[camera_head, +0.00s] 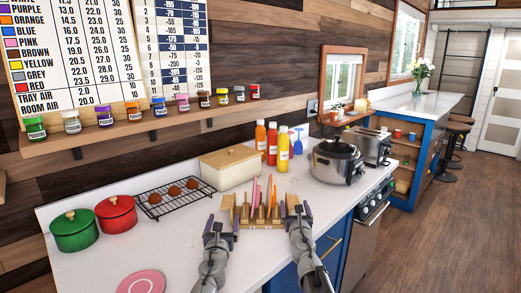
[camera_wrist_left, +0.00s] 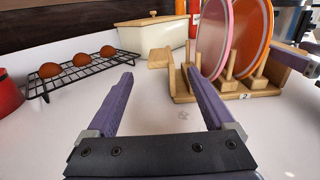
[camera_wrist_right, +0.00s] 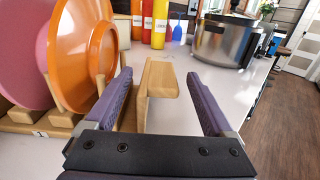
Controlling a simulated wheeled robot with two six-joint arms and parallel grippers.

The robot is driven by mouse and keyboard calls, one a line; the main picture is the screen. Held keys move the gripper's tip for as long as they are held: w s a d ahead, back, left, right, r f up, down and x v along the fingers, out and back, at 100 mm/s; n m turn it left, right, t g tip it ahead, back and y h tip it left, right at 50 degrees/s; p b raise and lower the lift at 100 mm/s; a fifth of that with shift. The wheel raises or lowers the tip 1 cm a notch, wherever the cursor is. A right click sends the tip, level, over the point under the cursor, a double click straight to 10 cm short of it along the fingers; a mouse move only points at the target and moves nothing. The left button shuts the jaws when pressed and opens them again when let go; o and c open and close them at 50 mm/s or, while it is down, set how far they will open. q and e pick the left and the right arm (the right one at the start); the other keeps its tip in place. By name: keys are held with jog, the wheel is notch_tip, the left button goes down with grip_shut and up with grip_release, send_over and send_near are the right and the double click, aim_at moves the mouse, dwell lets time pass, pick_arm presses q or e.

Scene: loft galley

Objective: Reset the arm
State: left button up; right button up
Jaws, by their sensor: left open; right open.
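My left gripper (camera_head: 222,222) is open above the white counter, in front of the left end of a wooden plate rack (camera_head: 262,222). In the left wrist view its jaws (camera_wrist_left: 160,78) are empty. My right gripper (camera_head: 297,211) is open at the rack's right end. In the right wrist view a wooden handle of the rack (camera_wrist_right: 158,78) shows between its jaws (camera_wrist_right: 160,76); I cannot tell if they touch it. A pink plate (camera_wrist_left: 212,38) and an orange plate (camera_wrist_left: 252,40) stand upright in the rack.
A pink plate (camera_head: 142,282) lies flat at the front left. Green (camera_head: 76,232) and red (camera_head: 116,214) pots, a cooling rack (camera_head: 172,197) with brown rolls and a cream box (camera_head: 230,167) stand left and behind. Bottles and a steel cooker (camera_head: 336,162) stand at the right.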

aim_at(293, 201)
jog(key=w, duration=0.3)
jog(key=shift+w, duration=0.3)
pick_arm(q)
jog(key=shift+w, duration=0.3)
pick_arm(e)
jog(key=shift+w, duration=0.15)
pick_arm(q)
jog(key=shift+w, duration=0.35)
jog(key=shift+s, duration=0.1)
